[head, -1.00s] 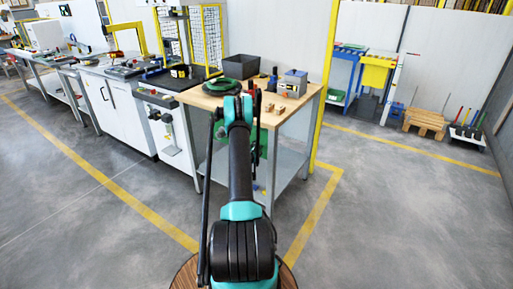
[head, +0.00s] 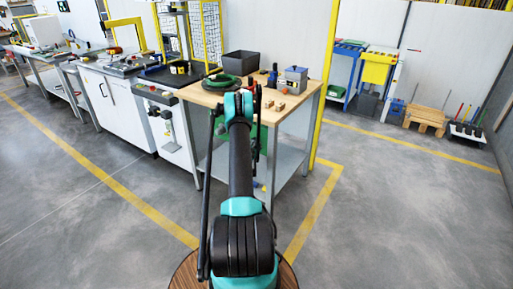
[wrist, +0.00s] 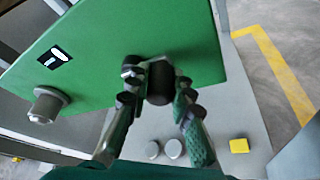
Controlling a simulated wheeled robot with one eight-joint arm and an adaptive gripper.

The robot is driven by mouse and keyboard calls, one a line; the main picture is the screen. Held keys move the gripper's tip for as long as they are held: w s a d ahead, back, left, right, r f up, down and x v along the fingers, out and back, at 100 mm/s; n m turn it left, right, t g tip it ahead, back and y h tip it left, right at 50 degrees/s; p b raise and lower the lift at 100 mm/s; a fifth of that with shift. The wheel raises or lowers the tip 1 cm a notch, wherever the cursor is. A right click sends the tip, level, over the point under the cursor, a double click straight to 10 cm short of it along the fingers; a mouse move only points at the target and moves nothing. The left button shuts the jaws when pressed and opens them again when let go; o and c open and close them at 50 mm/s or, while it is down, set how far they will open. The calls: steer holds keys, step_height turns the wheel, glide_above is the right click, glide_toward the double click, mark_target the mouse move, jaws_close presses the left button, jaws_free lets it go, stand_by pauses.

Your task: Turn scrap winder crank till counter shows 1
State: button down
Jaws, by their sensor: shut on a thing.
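The scrap winder shows as a green housing (wrist: 120,50) in the wrist view, tilted in the picture. A small black counter window (wrist: 56,57) with white marks is on its face; I cannot read the digit for sure. A grey metal hub (wrist: 47,106) sticks out at lower left. My gripper (wrist: 158,88) has its two fingers closed around a dark, round crank knob (wrist: 160,80). The crank arm behind it cannot be made out. In the head view my own arm covers the gripper and most of the winder.
Below the winder are a grey shelf (wrist: 225,120), two round grey discs and a yellow block (wrist: 239,146). Open floor lies right of the bench.

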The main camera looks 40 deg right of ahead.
steer(key=shift+w+f+m+t, duration=0.1)
steer(key=shift+f+m+t, duration=0.25)
steer(key=shift+m, duration=0.25)
steer(key=c, duration=1.3)
jaws_free()
step_height(320, 180, up, 10)
